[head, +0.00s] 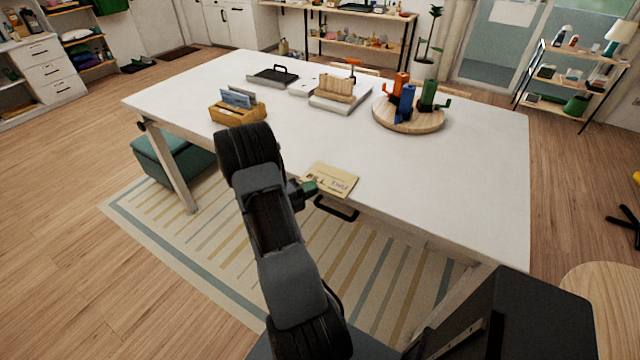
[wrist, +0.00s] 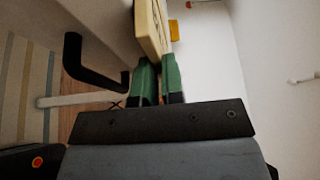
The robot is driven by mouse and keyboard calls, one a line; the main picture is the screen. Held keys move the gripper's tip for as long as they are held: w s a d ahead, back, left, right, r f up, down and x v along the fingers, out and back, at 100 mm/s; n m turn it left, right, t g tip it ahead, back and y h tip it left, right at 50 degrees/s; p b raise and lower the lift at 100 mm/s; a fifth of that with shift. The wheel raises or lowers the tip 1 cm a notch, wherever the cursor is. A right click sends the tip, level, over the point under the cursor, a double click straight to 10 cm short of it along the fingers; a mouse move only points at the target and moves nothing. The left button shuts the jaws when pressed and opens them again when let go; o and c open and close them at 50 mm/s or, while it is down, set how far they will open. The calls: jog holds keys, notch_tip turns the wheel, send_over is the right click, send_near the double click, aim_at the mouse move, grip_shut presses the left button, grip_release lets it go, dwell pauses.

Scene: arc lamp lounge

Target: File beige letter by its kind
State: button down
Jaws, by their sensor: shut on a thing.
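The beige letter (head: 335,180) is at the near edge of the white table, with dark marks and writing on its face. My gripper (head: 308,187), with green fingers, is shut on its left edge. In the wrist view the letter (wrist: 151,30) shows edge-on between the green fingertips (wrist: 158,72). I cannot tell whether the letter touches the tabletop. A wooden letter box (head: 238,115) with blue-grey envelopes (head: 238,97) in it stands at the table's left side.
On the white table (head: 440,185) stand a dark tray (head: 272,77), a pale tray (head: 340,102) with a slotted wooden block (head: 335,88), and a round board (head: 408,123) with orange, blue and green items. A black handle (head: 336,208) juts from the near edge. The table's middle is clear.

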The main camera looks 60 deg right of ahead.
jog(key=r, duration=0.3)
jog(key=shift+w+a+r, duration=0.1)
jog(key=shift+w+r, duration=0.1)
jog(key=shift+r, duration=0.15)
jog(key=w+a+r, duration=0.8)
jog(key=w+r, duration=0.1)
jog(key=w, duration=0.1)
jog(key=shift+w+r, duration=0.15)
jog(key=shift+w, duration=0.25)
jog(key=shift+a, duration=0.15)
